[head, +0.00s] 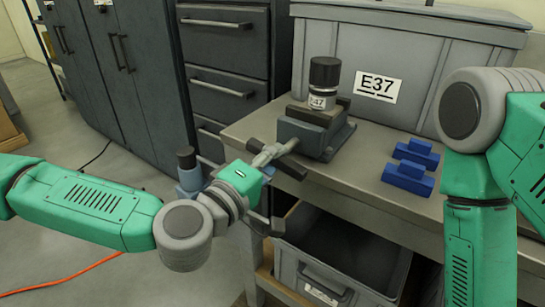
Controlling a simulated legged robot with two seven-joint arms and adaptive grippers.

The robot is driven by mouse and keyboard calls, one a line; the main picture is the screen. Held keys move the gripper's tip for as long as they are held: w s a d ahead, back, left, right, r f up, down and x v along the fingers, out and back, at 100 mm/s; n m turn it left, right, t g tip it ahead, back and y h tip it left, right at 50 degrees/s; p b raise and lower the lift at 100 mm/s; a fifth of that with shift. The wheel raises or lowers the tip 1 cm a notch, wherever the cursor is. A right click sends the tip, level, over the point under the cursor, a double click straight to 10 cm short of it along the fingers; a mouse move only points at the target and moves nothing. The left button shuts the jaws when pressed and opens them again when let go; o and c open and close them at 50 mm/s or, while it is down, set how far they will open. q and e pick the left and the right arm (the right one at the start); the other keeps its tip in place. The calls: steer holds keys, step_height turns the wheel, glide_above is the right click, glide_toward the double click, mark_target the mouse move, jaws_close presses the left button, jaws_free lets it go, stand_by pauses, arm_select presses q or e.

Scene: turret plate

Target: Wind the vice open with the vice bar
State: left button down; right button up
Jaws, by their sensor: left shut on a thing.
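The grey vice (312,137) is fixed near the front left corner of the bench, with its light grey screw (272,153) pointing towards my left arm. The dark vice bar (290,170) crosses at the outer end of the screw. My left gripper (268,168) is at this end of the screw and is shut on the vice bar. The gripper's own body hides part of the bar and of the grip. My right arm comes in from the right and hangs down in front of the bench. Its gripper is below the picture.
Two blue blocks (410,168) lie on the bench (350,183), before a grey crate (440,62). An open grey bin (340,255) sits below. A blue dark-topped thing (189,172) is behind my left arm.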

arm_select(q)
steer(key=shift+w, duration=0.1)
steer(key=shift+r, duration=0.1)
steer(key=c, duration=1.4)
jaws_free()
steer(key=v, duration=0.7)
steer(key=shift+a, duration=0.35)
steer(key=shift+d, duration=0.1)
